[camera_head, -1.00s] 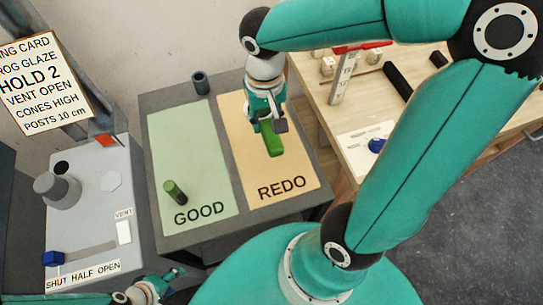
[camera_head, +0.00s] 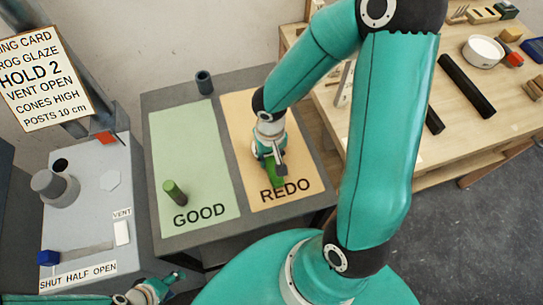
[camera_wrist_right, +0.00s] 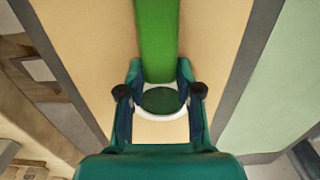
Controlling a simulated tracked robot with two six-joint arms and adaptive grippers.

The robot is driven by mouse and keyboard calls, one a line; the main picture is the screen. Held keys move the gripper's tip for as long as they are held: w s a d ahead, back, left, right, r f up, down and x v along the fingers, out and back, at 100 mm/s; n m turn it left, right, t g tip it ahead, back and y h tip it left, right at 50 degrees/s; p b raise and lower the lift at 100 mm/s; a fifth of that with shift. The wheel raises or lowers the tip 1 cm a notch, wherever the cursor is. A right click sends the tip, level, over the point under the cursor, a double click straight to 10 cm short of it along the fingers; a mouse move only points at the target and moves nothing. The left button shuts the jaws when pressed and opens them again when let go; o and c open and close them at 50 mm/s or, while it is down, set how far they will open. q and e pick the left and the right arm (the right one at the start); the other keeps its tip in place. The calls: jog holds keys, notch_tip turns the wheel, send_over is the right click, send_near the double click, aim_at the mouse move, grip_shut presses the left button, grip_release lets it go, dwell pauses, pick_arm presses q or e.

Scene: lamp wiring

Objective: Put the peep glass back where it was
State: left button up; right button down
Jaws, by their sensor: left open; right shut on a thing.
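My right gripper (camera_head: 272,160) is shut on a long green piece (camera_head: 275,174) over the tan REDO panel (camera_head: 236,112). In the right wrist view the green piece (camera_wrist_right: 158,35) runs up past the fingertips (camera_wrist_right: 158,72). A dark green disc with a pale rim (camera_wrist_right: 160,100) shows between the fingers. The held piece may be the peep glass; I cannot tell for sure, nor whether it touches the panel. A similar dark green cylinder (camera_head: 174,193) stands on the GOOD panel (camera_head: 190,140). My left gripper (camera_head: 174,277) is open and empty at the bottom left.
A dark hollow cylinder (camera_head: 203,82) stands behind the GOOD panel. A wooden bench (camera_head: 400,150) at right holds black bars and a white bowl (camera_head: 483,50).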

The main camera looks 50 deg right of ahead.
aim_at(273, 159)
jog(key=c, duration=1.2)
grip_release()
jog(key=shift+f, duration=0.1)
jog(key=o, duration=0.4)
jog(key=shift+o, duration=0.2)
notch_tip(273, 159, up, 17)
jog(key=p, duration=0.1)
jog(key=shift+s+d+f, duration=0.15)
jog(key=shift+s+d, duration=0.05)
jog(key=shift+s, duration=0.1)
